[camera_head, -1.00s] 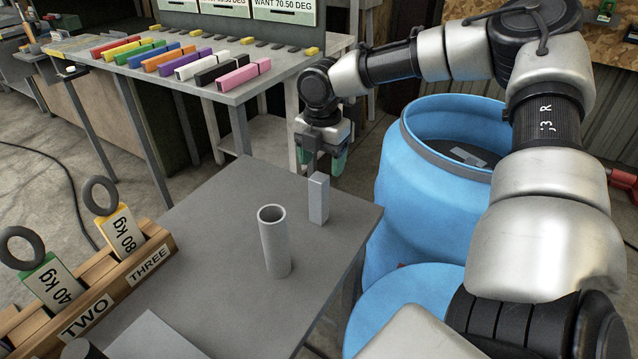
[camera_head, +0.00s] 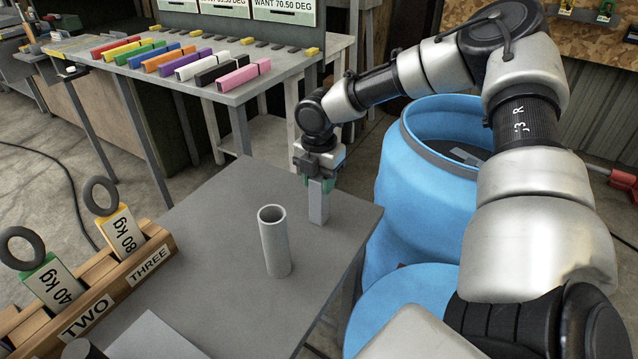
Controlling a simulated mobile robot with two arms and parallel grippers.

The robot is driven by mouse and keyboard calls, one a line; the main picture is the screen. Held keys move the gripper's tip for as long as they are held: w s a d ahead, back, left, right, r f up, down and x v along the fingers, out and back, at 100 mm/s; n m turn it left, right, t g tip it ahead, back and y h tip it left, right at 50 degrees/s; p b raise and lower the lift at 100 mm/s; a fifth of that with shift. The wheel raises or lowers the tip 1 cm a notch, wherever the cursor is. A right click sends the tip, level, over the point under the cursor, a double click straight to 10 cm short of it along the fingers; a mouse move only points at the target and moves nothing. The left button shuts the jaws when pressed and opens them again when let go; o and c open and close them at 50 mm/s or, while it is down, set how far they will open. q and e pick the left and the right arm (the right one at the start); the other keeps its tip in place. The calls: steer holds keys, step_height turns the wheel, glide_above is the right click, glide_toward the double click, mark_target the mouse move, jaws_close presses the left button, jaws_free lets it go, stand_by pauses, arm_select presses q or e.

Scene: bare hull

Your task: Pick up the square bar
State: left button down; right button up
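The square bar (camera_head: 318,208) is a plain grey upright block near the right edge of the grey table. My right gripper (camera_head: 318,184) points down over it, with its green-tipped fingers on either side of the bar's upper end. The fingers look closed against the bar, and they hide its top. The bar still stands on the table. A grey round tube (camera_head: 275,243) stands upright to the left of the bar, apart from it. My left gripper is not in view.
A blue barrel (camera_head: 425,200) stands right of the table (camera_head: 215,225). A wooden rack (camera_head: 100,290) with weights labelled 40 kg and 80 kg is at the left. A bench (camera_head: 290,65) with several coloured blocks is behind. The table left of the bar is mostly clear.

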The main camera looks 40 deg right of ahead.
jaws_close()
steer(key=shift+r, duration=0.1)
